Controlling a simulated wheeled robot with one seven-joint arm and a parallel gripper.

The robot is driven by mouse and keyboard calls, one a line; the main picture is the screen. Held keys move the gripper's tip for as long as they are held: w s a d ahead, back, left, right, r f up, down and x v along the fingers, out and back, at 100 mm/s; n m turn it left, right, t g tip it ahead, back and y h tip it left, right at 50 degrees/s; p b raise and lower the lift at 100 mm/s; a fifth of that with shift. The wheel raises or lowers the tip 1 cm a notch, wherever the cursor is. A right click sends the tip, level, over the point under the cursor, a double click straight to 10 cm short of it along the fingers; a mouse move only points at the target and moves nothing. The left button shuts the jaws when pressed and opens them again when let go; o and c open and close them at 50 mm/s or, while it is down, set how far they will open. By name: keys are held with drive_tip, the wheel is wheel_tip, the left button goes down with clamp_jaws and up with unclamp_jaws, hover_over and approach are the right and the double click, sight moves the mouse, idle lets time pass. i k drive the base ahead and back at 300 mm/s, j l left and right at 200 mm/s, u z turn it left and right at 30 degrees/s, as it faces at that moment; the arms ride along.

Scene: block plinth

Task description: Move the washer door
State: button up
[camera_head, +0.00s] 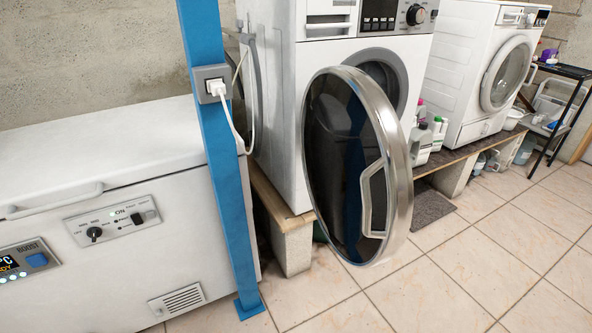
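The washer door (335,150) is a large round door with a dark glass middle and a silver rim. It stands open, swung out in front of the white washer (281,110). A silver handle (366,200) is on the door's right part. Behind the door, the washer's round opening (387,72) is partly visible. My gripper is not in view, so its distance from the door cannot be told.
A blue post (219,150) with a plugged socket stands left of the door, before a white chest freezer (100,160). A second machine (478,75) stands at right on the plinth (455,157). Bottles (421,145) stand between the machines. Tiled floor (480,250) is clear in front.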

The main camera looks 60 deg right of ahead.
sight(356, 160)
drive_tip(key=z, duration=1.55)
